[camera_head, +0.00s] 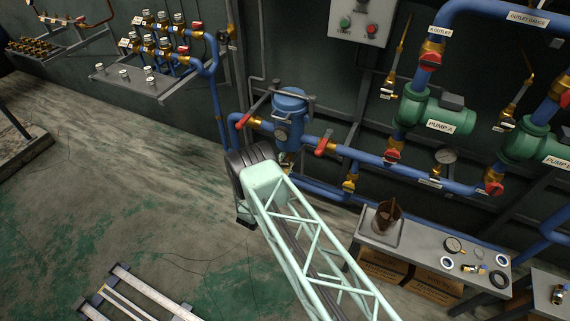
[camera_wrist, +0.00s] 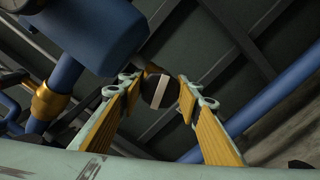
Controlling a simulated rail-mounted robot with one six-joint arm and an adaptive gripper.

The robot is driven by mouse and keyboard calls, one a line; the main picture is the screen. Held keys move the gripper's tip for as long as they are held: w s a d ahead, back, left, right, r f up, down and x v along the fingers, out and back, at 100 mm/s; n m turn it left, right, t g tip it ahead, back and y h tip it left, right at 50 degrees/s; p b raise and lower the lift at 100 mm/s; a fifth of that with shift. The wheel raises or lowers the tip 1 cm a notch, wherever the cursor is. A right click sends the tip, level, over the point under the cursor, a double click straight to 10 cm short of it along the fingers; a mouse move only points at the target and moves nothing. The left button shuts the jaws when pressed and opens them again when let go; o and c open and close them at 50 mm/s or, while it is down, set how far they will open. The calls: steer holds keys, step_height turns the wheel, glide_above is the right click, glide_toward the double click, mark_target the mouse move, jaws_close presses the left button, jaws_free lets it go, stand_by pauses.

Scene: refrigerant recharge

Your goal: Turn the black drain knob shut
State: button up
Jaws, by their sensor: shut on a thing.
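The black drain knob (camera_wrist: 160,91) shows in the wrist view as a round dark disc with a pale stripe across its face. My gripper (camera_wrist: 158,92) has one finger on each side of the knob, with yellow pads on the fingers, and is shut on it. The stripe runs nearly upright, leaning slightly right at the top. In the head view my arm (camera_head: 265,185) reaches up to the blue filter vessel (camera_head: 289,110); the knob and fingertips are hidden behind the arm there.
Blue pipes with red-handled valves (camera_head: 325,143) run beside the vessel. Green pump A (camera_head: 430,122) stands to the right. A grey bench (camera_head: 420,256) with a pot and gauges stands at lower right. The floor at left is mostly clear, with a metal frame (camera_head: 140,300) at the bottom.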

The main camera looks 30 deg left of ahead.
steer(key=shift+m+b, duration=0.4)
steer(key=shift+m, duration=1.7)
steer(key=o, duration=0.9)
steer(key=shift+n, duration=0.5)
